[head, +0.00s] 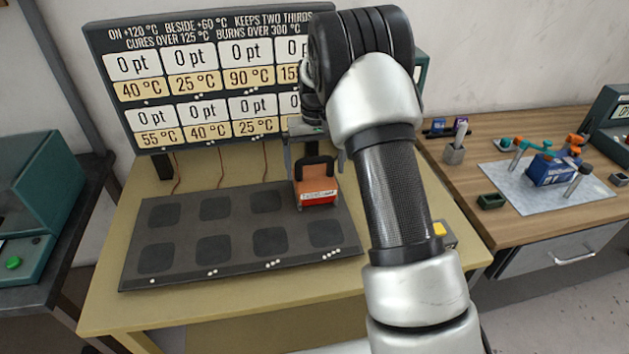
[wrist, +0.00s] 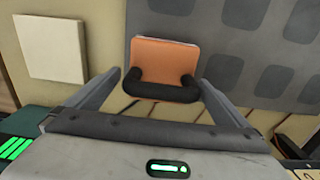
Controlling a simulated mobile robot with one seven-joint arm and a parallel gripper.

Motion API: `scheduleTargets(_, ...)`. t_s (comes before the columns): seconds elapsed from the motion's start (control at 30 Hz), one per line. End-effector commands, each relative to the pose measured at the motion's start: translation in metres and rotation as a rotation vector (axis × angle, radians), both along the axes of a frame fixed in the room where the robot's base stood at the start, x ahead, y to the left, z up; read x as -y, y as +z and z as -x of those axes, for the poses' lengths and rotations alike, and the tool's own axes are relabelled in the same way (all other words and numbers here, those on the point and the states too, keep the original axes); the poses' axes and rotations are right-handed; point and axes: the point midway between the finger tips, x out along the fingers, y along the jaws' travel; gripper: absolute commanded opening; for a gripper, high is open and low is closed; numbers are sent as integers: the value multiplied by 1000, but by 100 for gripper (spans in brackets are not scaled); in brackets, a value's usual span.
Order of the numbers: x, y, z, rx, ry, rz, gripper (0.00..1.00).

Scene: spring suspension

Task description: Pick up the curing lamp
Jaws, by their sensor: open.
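The curing lamp (head: 316,184) is an orange and red block with a black arched handle and a white label. It stands at the back right of the dark mat in the head view. In the wrist view the lamp (wrist: 165,55) is seen from above, its black handle (wrist: 160,84) toward me. My gripper (wrist: 160,82) is open, with one finger to each side of the handle in the picture. I cannot tell how far above the handle the fingertips are. In the head view my arm hides part of the gripper.
The dark mat (head: 185,262) with several square pads lies on a yellow table (head: 95,310). A display board (head: 205,75) stands behind it. A wooden bench (head: 460,195) at the right holds a blue block (head: 551,170) on a metal plate. A green machine (head: 35,200) stands at the left.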

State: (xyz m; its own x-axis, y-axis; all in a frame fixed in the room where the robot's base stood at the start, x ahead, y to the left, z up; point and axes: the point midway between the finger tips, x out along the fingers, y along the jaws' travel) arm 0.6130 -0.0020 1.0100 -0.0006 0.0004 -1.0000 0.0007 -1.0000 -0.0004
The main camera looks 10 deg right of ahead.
Motion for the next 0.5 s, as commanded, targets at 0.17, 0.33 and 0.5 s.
scheduleTargets(0.17,-1,-16,1,-3,0,0,100)
scheduleTargets(0.33,-2,-42,1,-3,-1,1,100)
scheduleTargets(0.5,-2,-53,0,0,-1,1,100)
